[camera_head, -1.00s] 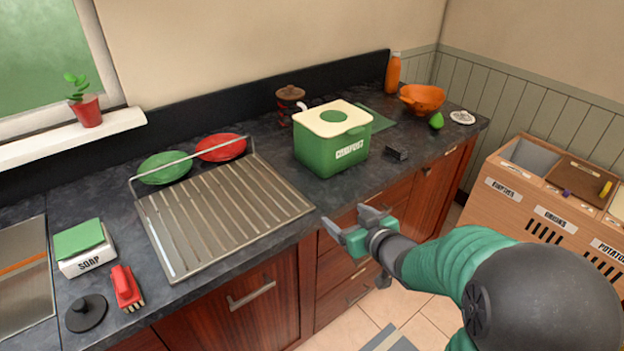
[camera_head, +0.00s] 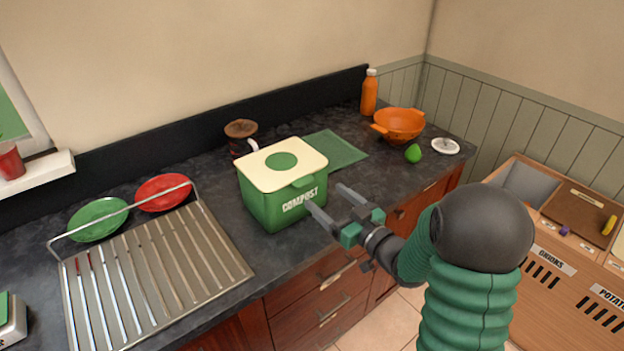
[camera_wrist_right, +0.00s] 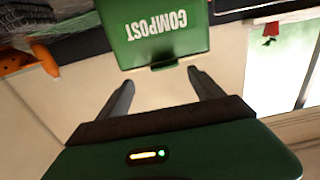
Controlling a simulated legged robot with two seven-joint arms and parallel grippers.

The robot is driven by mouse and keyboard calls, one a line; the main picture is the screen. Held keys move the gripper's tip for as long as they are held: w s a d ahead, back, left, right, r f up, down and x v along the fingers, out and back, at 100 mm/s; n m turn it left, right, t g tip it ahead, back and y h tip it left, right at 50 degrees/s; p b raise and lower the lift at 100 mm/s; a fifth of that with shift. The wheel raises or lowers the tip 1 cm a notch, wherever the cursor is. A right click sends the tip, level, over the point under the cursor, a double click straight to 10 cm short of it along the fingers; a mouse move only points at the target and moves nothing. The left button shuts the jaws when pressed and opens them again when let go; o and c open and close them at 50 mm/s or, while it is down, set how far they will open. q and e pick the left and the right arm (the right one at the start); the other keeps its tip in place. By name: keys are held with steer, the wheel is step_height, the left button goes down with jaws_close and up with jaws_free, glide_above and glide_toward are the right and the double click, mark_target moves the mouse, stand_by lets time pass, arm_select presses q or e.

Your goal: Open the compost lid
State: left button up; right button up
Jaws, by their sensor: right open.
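The green compost bin (camera_head: 262,208) stands on the dark counter with its cream lid (camera_head: 255,175) closed. The lid has a green disc on top and a green tab (camera_head: 304,182) at its front edge. My right gripper (camera_head: 328,202) is open and empty, just in front and to the right of the bin's labelled face. In the right wrist view the bin (camera_wrist_right: 165,35) appears upside down, beyond the open fingers (camera_wrist_right: 161,77). I cannot tell whether a finger touches the bin. My left gripper is not in view.
A metal drying rack (camera_head: 160,270) lies left of the bin, with green (camera_head: 98,220) and red (camera_head: 163,192) plates behind it. An orange colander (camera_head: 399,125), orange bottle (camera_head: 370,92) and green fruit (camera_head: 413,154) are at right.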

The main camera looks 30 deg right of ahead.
mark_target(307, 185)
steer(key=w, duration=0.2)
steer(key=w+a, duration=0.1)
steer(key=w, duration=0.4)
steer(key=shift+w+a+r, duration=0.1)
steer(key=shift+a, duration=0.25)
steer(key=shift+d, duration=0.2)
steer(key=shift+c, duration=0.3)
steer(key=shift+d, duration=0.1)
steer(key=c, duration=1)
jaws_close()
